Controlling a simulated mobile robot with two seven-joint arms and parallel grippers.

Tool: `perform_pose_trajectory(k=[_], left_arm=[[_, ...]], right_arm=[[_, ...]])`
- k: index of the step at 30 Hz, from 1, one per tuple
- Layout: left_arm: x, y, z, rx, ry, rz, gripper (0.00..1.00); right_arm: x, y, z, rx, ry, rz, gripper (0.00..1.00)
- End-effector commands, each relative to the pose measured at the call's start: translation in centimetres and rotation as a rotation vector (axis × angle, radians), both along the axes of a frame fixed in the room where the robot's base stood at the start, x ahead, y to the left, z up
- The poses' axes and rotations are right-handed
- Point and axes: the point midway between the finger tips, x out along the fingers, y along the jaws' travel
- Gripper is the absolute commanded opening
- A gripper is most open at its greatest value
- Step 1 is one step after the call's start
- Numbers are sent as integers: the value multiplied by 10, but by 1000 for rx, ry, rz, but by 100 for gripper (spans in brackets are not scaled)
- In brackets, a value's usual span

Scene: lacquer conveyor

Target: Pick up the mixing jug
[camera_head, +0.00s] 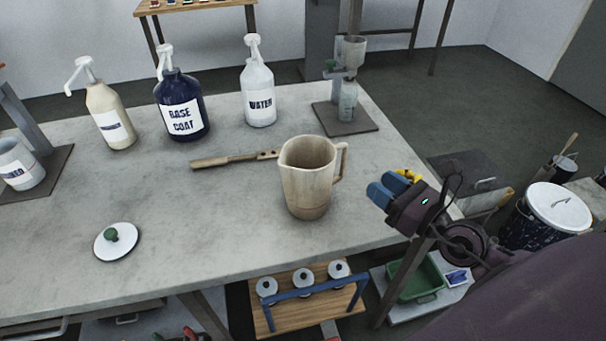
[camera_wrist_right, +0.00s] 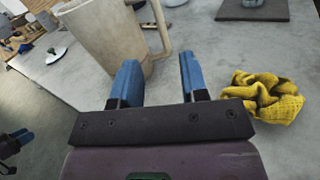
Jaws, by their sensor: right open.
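The mixing jug (camera_head: 308,185) is a beige, stained pitcher standing upright on the grey table near its right front edge. Its handle (camera_head: 342,160) points right, toward my right gripper. My right gripper (camera_head: 384,190) is open and empty, at the table's right edge, apart from the jug. In the right wrist view the jug (camera_wrist_right: 105,35) stands just beyond the blue fingers (camera_wrist_right: 157,68), with its handle (camera_wrist_right: 162,30) ahead of the gap between them. A dark part with a blue tip at that view's left edge looks like my left gripper (camera_wrist_right: 20,136); its jaws are unclear.
A yellow cloth (camera_wrist_right: 262,97) lies beside the right gripper. A wooden stirring stick (camera_head: 232,159) lies behind the jug. Pump bottles, including base coat (camera_head: 181,105) and water (camera_head: 258,92), stand farther back. A white lid (camera_head: 117,243) lies front left, with bare tabletop between it and the jug.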

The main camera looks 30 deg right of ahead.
Motion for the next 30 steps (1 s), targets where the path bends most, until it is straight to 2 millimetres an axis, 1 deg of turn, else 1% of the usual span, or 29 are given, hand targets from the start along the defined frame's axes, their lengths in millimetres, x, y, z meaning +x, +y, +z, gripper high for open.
perform_pose_trajectory(k=[2,5,8,15,18,25,30], left_arm=[[-3,0,-1,-1,7,3,43],[-3,0,-1,-2,10,4,43],[-3,1,0,1,9,3,43],[-3,2,1,3,6,2,43],[-4,3,0,4,8,3,43],[-3,2,1,3,6,2,43],[-3,2,1,3,6,2,43]], right_arm=[[0,1,-3,-73,0,6,40],[2,3,-4,-98,-2,11,40],[11,5,-2,-100,-7,9,40],[41,13,-3,-96,-5,10,40],[49,15,-4,-97,-3,10,40],[60,17,-5,-97,-2,11,40],[81,18,-7,-97,-3,11,40]])
